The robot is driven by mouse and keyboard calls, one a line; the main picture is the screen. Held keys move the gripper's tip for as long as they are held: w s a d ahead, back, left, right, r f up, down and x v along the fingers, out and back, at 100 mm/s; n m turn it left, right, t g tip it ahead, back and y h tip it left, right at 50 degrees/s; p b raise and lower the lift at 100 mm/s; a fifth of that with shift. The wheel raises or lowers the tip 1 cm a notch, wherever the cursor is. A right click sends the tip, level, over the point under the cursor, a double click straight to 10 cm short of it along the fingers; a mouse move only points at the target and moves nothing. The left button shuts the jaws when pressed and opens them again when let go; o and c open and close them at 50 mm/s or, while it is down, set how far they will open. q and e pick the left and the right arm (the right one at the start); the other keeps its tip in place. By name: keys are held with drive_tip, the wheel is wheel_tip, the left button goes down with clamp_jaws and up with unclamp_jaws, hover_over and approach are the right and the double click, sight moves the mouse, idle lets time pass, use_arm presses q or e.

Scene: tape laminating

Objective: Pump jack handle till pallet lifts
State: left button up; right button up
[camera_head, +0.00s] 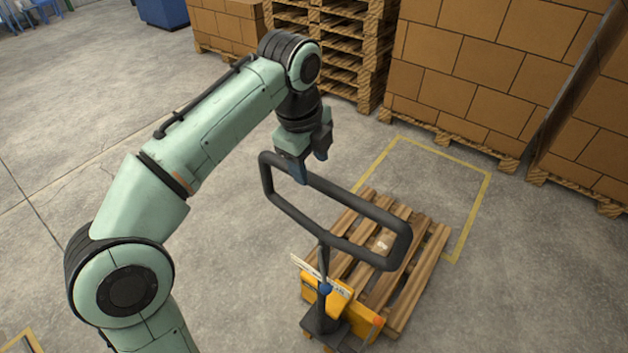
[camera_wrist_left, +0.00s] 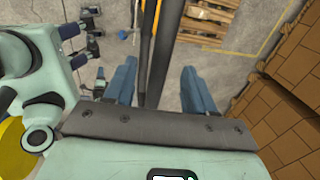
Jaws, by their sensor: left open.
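The pallet jack's black loop handle (camera_head: 352,198) rises tilted above its yellow body (camera_head: 335,301). The wooden pallet (camera_head: 432,262) lies beyond the jack; whether it is off the floor cannot be told. My left gripper (camera_head: 311,169) is open at the upper left part of the handle loop. In the left wrist view, dark handle bars (camera_wrist_left: 148,42) run between the spread blue fingers (camera_wrist_left: 158,66), closer to the left finger. Neither finger is clearly closed on the bar. Pallet slats (camera_wrist_left: 207,18) show beyond. My right gripper is not in view.
Yellow floor lines (camera_head: 478,206) frame bare floor behind the pallet. Stacked cartons (camera_head: 475,70) on pallets and a stack of empty pallets (camera_head: 338,50) stand at the back. Grey floor on the left (camera_head: 60,130) is clear.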

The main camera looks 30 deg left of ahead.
sight(314, 178)
use_arm(q)
drive_tip(key=f, duration=0.2)
drive_tip(key=w+f+b, duration=0.1)
drive_tip(key=f, duration=0.2)
drive_tip(key=shift+w, duration=0.15)
clamp_jaws()
